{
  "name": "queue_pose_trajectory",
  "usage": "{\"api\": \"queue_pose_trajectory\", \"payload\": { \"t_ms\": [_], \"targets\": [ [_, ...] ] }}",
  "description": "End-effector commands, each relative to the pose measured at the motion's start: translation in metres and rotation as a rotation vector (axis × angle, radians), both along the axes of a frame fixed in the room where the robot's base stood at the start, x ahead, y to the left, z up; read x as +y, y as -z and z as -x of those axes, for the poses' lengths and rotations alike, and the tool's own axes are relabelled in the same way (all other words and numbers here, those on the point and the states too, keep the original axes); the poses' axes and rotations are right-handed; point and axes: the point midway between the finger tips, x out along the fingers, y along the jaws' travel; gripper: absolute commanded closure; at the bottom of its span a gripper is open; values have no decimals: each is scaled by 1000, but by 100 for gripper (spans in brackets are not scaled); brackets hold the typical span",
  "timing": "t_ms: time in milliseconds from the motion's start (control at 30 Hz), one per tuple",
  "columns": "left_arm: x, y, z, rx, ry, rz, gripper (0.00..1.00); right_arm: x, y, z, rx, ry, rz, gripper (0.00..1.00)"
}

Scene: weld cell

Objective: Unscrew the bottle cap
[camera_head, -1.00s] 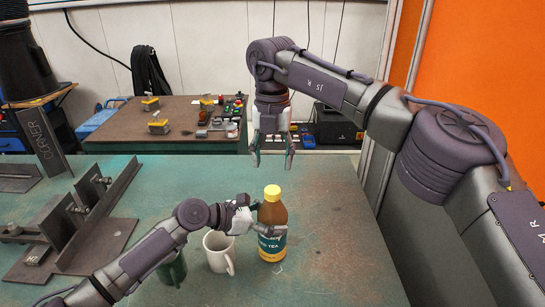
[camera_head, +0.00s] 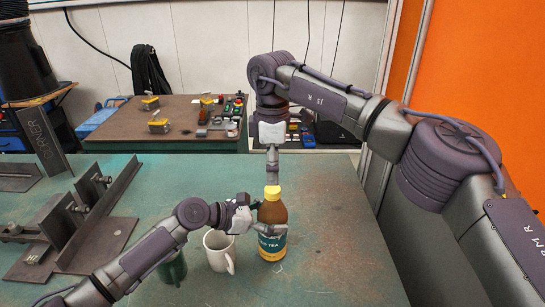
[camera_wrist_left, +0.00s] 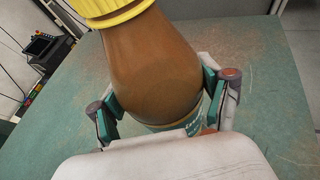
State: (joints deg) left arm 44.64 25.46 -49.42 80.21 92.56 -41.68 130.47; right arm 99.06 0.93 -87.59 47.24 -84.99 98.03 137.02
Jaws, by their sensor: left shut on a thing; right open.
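The brown bottle (camera_head: 271,215) with a teal label stands upright on the green table. Its yellow cap (camera_head: 272,192) is on top. My left gripper (camera_head: 268,216) is shut around the bottle's body below the shoulder; the left wrist view shows the fingers on either side of the bottle (camera_wrist_left: 155,70), with the cap (camera_wrist_left: 108,10) at the top edge. My right gripper (camera_head: 272,172) points down directly above the cap, open. It is seen edge-on, so its gap is hidden, and I cannot tell whether its fingertips touch the cap.
A white mug (camera_head: 219,250) and a green mug (camera_head: 173,268) stand left of the bottle, close to my left arm. Steel angle pieces (camera_head: 80,230) lie at the table's left. The table right of the bottle is clear. A brown workbench (camera_head: 180,120) with small items stands behind.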

Motion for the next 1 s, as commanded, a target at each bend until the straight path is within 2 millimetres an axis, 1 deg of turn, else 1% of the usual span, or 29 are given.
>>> {"api": "queue_pose_trajectory", "payload": {
  "t_ms": [33,100,300,433,700,767,1000],
  "targets": [
    [0,1,0,0,0,-1,100,-1,10,0,4,-1,1,42],
    [0,0,0,0,0,-1,100,-1,21,0,3,-1,0,42],
    [0,1,0,0,0,-1,100,-1,45,0,1,-2,0,42],
    [0,1,0,0,0,-1,100,0,52,0,0,-1,-1,42],
    [0,1,0,0,0,-1,100,0,53,0,0,-2,-1,42],
    [0,1,0,0,0,-1,100,0,53,0,0,-2,-1,50],
    [0,1,0,0,0,-1,100,0,53,0,0,-2,-1,90]
  ]
}}
